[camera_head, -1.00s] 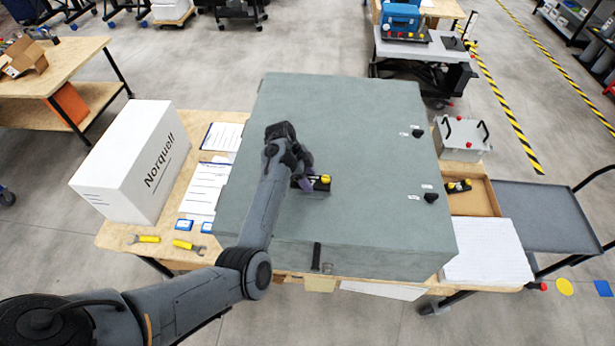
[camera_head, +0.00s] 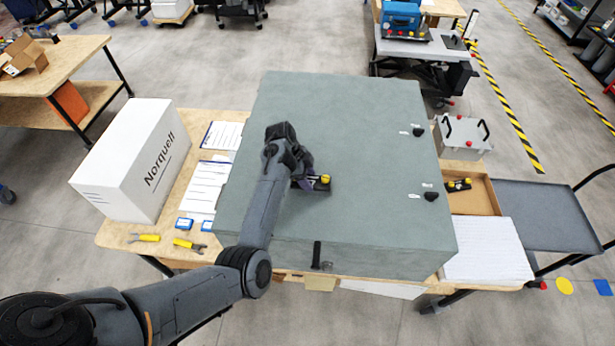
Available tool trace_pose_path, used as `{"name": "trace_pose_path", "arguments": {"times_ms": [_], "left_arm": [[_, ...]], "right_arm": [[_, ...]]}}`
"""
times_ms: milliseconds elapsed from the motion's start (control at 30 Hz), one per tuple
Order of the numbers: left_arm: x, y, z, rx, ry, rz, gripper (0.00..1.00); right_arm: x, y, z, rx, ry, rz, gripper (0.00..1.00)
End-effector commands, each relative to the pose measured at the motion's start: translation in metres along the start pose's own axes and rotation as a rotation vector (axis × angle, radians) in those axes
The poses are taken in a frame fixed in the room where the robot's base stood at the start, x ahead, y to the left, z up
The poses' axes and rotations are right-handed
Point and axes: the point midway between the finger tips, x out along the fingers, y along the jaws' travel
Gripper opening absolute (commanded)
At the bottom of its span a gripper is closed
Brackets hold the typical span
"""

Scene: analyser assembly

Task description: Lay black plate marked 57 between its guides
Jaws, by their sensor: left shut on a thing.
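A small black piece with a yellow part (camera_head: 319,183) is on or just above the top of the large grey-green box (camera_head: 340,120). It looks like the black plate, but it is too small to read any number on it. My left gripper (camera_head: 303,184) is at the left end of this piece, pointing down and shut on it. The arm and wrist cover part of the contact. I cannot make out the guides, and I cannot tell whether the piece touches the surface. My right gripper is not in view.
Two black knobs (camera_head: 418,132) with white labels stand on the right of the box top. A white Norquell box (camera_head: 120,180) and yellow wrenches (camera_head: 145,238) are at the left.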

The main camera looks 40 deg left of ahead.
Motion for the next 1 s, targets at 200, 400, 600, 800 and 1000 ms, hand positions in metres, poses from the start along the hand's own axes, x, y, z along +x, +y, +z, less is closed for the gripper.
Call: {"name": "trace_pose_path", "arguments": {"times_ms": [200,400,600,800,1000], "left_arm": [[0.0,0.0,0.0,0.0,0.0,0.0,0.24],[0.003,0.0,0.001,0.0,0.0,0.0,0.24],[0.006,0.0,0.003,-0.001,0.0,0.0,0.24],[0.01,0.0,0.004,-0.001,0.0,0.001,0.24],[0.014,0.0,0.006,-0.001,0.0,0.001,0.24]], "right_arm": [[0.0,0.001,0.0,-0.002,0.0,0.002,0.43],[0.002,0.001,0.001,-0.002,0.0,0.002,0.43],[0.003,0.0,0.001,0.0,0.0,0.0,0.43],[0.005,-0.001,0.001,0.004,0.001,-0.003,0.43],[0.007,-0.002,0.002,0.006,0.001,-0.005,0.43]]}}
